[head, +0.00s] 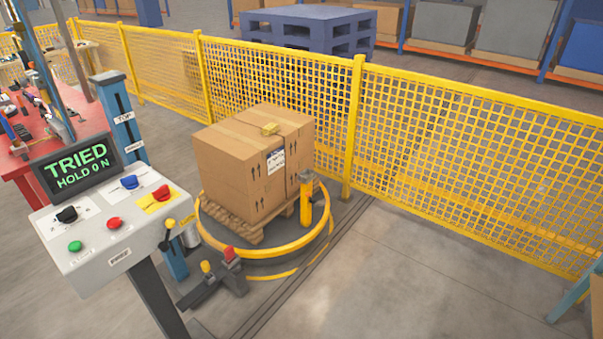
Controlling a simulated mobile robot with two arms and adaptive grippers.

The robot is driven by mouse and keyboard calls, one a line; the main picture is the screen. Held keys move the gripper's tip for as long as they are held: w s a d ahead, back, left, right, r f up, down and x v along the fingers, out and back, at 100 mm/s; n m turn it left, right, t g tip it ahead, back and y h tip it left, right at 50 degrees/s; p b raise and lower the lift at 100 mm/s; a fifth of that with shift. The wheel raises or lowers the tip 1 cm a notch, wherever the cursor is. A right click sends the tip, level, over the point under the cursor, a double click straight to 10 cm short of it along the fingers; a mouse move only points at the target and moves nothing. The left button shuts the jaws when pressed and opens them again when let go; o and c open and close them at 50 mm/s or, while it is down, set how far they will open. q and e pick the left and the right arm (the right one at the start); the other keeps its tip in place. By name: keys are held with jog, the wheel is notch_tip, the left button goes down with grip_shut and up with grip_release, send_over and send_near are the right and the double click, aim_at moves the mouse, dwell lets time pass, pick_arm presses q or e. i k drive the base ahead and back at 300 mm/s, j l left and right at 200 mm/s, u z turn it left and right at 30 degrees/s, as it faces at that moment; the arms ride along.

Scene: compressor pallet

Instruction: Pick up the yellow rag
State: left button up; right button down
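The cartons stand on a wooden pallet (236,225) inside a yellow ring (265,252) on the floor. Neither of my grippers is in view.
A control panel (110,228) with a "TRIED HOLD 0 N" screen (75,166) stands at the left front. A red workbench (40,145) is behind it. Yellow mesh fence (460,170) runs behind the cartons. The floor (420,285) at the right front is clear.

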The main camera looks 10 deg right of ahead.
aim_at(269, 129)
jog(key=i+l, duration=0.15)
jog(key=i, duration=0.4)
jog(key=i+l, duration=0.15)
jog(key=i, duration=0.45)
jog(key=i+l, duration=0.15)
jog(key=i, duration=0.4)
jog(key=i+l, duration=0.1)
jog(key=i, duration=0.45)
jog(key=i+l, duration=0.15)
jog(key=i, duration=0.4)
